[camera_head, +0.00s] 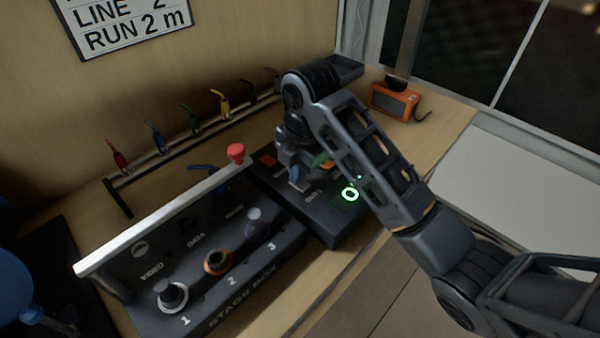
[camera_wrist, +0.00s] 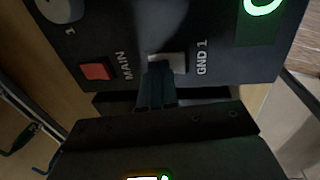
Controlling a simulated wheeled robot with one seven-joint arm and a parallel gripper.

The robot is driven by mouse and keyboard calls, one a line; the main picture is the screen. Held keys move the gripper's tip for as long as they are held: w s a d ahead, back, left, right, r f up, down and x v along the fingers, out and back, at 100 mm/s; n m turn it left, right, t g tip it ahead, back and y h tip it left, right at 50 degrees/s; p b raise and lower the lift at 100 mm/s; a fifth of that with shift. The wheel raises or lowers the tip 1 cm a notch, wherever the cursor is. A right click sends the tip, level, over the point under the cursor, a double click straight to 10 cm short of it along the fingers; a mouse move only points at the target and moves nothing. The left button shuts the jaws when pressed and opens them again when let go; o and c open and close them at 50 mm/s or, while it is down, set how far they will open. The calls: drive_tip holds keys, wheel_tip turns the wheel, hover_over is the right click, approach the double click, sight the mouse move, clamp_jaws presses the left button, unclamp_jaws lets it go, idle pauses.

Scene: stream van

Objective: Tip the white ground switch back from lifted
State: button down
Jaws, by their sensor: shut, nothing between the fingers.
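The white ground switch (camera_wrist: 168,60) sits on a dark panel beside the label "GND 1" in the wrist view. Its near part is covered by my fingertips, so its tilt is hard to tell. My gripper (camera_wrist: 158,76) is shut and empty, with its tips right at the switch; I cannot tell if they touch it. In the head view my gripper (camera_head: 295,176) points down over the dark box (camera_head: 330,228), and the white switch (camera_head: 301,185) shows only in part beneath it.
A red switch (camera_wrist: 95,71) marked "MAIN" lies left of the white one. A green lit ring (camera_head: 350,193) is on the same box. The stage box (camera_head: 225,290) with a white bar (camera_head: 165,218) stands left. An orange device (camera_head: 396,101) sits behind.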

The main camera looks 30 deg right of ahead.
drive_tip(key=shift+w+f, duration=0.15)
drive_tip(key=shift+s+d, duration=0.1)
drive_tip(key=shift+s, duration=0.1)
drive_tip(key=shift+s+d+p, duration=0.2)
drive_tip(key=shift+s+p, duration=0.25)
drive_tip(key=shift+s, duration=0.1)
drive_tip(key=shift+r, duration=0.25)
